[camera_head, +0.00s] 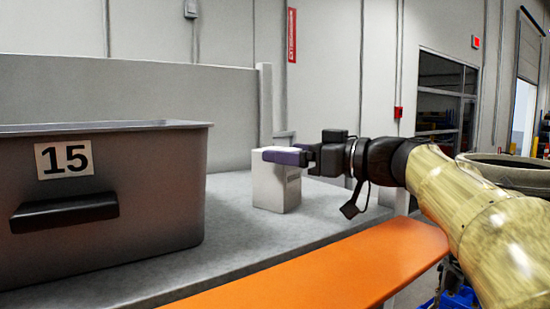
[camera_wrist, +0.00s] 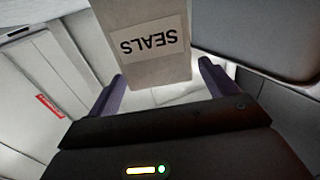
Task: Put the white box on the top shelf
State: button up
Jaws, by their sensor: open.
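The white box (camera_head: 276,190) stands upright on a grey shelf surface (camera_head: 235,226), to the right of a large grey bin. In the wrist view the box (camera_wrist: 146,66) shows a label reading "SEALS" upside down. My gripper (camera_head: 288,155) reaches in from the right at the height of the box's top, and its near finger covers part of the upper edge. In the wrist view my gripper (camera_wrist: 164,82) is open, one finger on each side of the box, with gaps visible on both sides. Whether a finger touches the box is unclear.
The grey bin (camera_head: 168,180) marked 15 fills the left of the surface; its side also shows in the wrist view (camera_wrist: 268,35). An orange beam (camera_head: 330,270) runs along the front edge. A grey back panel (camera_head: 130,92) stands behind. Free surface lies between bin and box.

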jog(key=b+v, duration=0.1)
jog(key=v, duration=0.6)
dwell(0.6)
